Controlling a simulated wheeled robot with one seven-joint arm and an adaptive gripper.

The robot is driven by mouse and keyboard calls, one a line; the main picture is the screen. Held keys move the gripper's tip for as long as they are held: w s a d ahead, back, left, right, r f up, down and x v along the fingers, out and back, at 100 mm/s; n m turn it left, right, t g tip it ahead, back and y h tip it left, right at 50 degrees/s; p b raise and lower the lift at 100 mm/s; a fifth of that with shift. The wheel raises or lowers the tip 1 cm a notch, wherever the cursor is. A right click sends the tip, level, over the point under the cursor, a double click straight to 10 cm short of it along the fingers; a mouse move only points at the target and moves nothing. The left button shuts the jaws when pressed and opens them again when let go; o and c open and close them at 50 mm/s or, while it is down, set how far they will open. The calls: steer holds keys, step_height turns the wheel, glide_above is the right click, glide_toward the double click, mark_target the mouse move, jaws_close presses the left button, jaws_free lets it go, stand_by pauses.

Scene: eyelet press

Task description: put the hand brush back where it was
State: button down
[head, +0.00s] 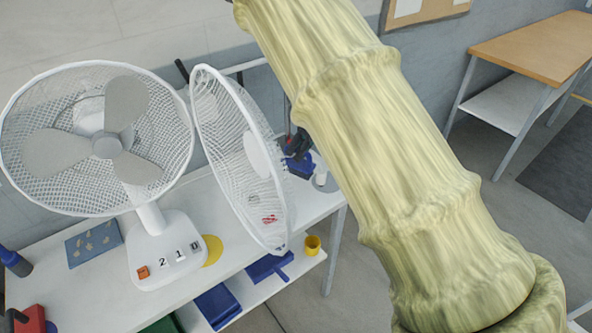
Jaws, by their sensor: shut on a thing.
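I do not see my gripper; my arm crosses the right half of the head view and leaves it at the top edge. I cannot pick out the hand brush for certain. A flat blue thing with a short handle (268,266) lies on the lower shelf, and I cannot tell whether it is a brush or a dustpan.
A white fan (150,225) stands on the white table (100,292), its round wire guard (240,160) upright beside it. A blue-and-black device (298,155) is partly hidden behind the guard. A yellow cup (313,245) and a blue bin (217,305) are lower down. A wooden-topped bench (530,45) stands right.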

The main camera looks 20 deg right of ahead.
mark_target(302, 162)
steer(key=f+p, duration=0.1)
steer(key=f, duration=0.3)
steer(key=shift+w, duration=0.2)
steer(key=shift+s+f+p, duration=0.4)
steer(key=shift+f+p, duration=0.05)
steer(key=shift+f, duration=0.05)
steer(key=f, duration=0.2)
steer(key=shift+w+f+p, duration=0.2)
steer(key=shift+f+p, duration=0.15)
steer(key=shift+p, duration=0.05)
steer(key=shift+s, duration=0.15)
steer(key=c, duration=1.4)
jaws_free()
steer(key=shift+c, duration=0.2)
steer(key=shift+r, duration=0.2)
steer(key=b+v, duration=0.4)
steer(key=v, duration=0.7)
steer(key=shift+d+r, duration=0.3)
